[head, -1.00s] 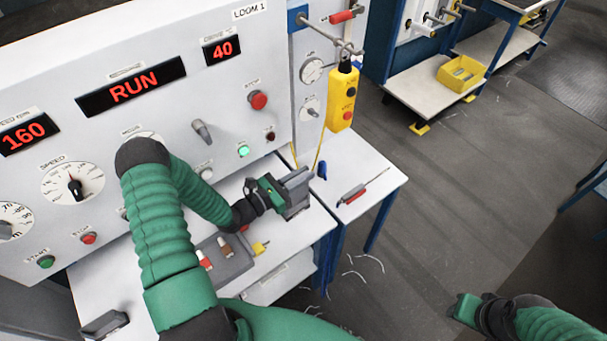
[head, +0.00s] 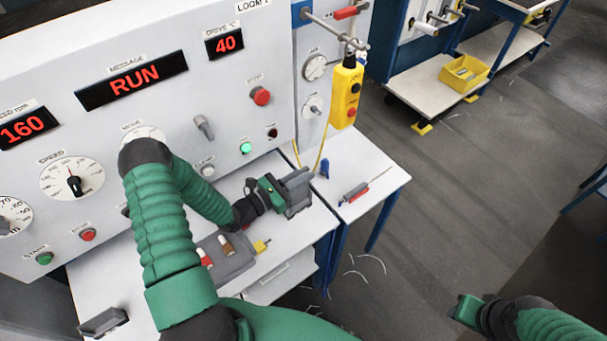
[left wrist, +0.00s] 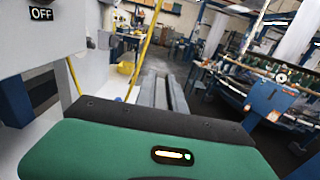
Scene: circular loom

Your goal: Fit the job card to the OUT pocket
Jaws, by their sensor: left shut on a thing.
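My left gripper (head: 298,190) is above the right part of the white shelf under the loom panel. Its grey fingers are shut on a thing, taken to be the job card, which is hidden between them. In the left wrist view its green body fills the bottom and the grey fingers (left wrist: 165,95) point away. I cannot make out an OUT pocket in either view. My right gripper (head: 467,309) is at the lower right over the floor, empty as far as I see; its fingers are not clear.
A grey tray (head: 236,262) with spools lies on the white shelf (head: 150,285), left of my left gripper. A grey block (head: 103,322) sits at the front left. A yellow pendant (head: 346,92) hangs at the back. A red-handled tool (head: 355,192) lies on the right side table.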

